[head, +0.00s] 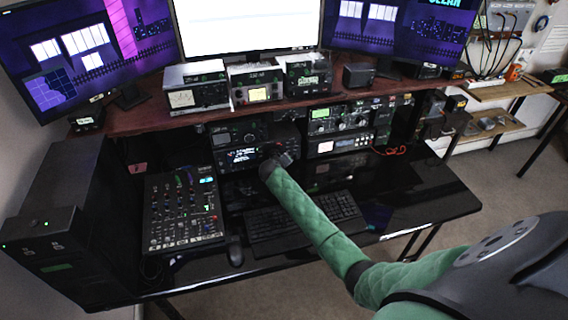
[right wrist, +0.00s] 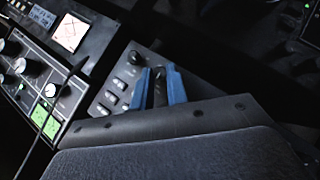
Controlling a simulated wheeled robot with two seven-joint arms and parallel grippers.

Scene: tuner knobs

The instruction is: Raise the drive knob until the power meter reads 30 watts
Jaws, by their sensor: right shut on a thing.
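My right arm reaches across the desk, and its gripper (head: 281,160) is at the right side of a black radio with a lit display (head: 240,157). In the right wrist view, the two blue fingers (right wrist: 158,88) are shut on a dark knob (right wrist: 159,90), taken as the drive knob, whose face is mostly hidden between them. Instruments with light dials stand on the shelf, one at left (head: 182,98) and one at centre (head: 258,94). Which is the power meter, and its reading, I cannot tell. My left gripper is not in view.
A mixer (head: 183,212) stands left on the black desk, with a mouse (head: 235,250) and keyboard (head: 305,224) in front of the radio. More radio units (head: 338,120) stand to the right. The wooden shelf (head: 150,120) overhangs the radios. The desk's right side is clear.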

